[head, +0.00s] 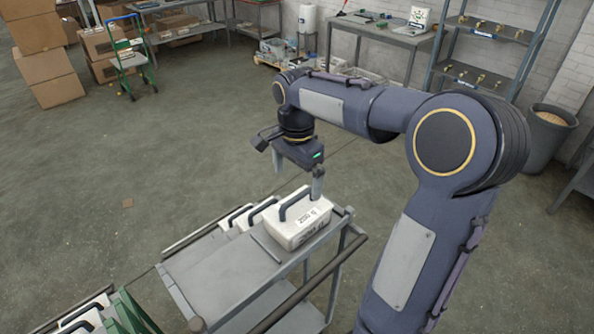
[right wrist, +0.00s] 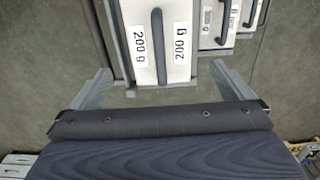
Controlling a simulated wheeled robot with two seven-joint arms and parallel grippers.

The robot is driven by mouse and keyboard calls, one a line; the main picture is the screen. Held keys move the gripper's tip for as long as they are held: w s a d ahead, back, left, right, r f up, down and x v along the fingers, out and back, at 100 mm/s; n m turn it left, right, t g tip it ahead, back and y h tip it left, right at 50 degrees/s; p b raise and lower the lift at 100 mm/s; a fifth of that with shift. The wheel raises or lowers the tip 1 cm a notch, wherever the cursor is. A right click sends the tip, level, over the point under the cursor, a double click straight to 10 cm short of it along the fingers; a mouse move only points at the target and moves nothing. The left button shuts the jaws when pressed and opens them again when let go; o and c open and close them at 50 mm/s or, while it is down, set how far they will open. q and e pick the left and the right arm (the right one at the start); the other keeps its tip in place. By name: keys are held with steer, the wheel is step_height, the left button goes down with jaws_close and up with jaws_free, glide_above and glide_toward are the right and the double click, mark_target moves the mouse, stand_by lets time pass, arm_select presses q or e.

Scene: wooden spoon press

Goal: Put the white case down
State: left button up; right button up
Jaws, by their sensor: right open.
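The white case (head: 296,232) with a dark handle and a "200 g" label stands upright on the top shelf of a grey cart (head: 215,278), at its right end. In the right wrist view the white case (right wrist: 160,55) lies ahead, between the lines of the two fingers. My right gripper (head: 299,177) is open, its fingers wide apart, just above and behind the case. Nothing is held in it. One finger comes down near the case's far right corner; whether it touches cannot be told. My left gripper is not in view.
The near left part of the shelf is bare. A green frame (head: 135,312) with white cases is at the lower left. Boxes, benches and shelves stand far back.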

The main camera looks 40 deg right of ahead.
steer(key=shift+r, duration=0.4)
steer(key=shift+s+a+r, duration=0.2)
steer(key=shift+s, duration=0.05)
steer(key=s+a+f+n+t+y, duration=0.2)
steer(key=s+a+n, duration=0.5)
steer(key=s, duration=0.1)
steer(key=s+a+f+n+t+y, duration=0.1)
steer(key=s+a+f+n+t, duration=0.1)
steer(key=s+a+n, duration=0.4)
steer(key=s+n+t, duration=0.1)
steer(key=s+n, duration=0.1)
steer(key=s, duration=0.1)
steer(key=shift+s+a+t+y, duration=0.2)
steer(key=shift+a+t+y, duration=0.1)
steer(key=shift+a+y, duration=0.1)
steer(key=shift+c, duration=0.4)
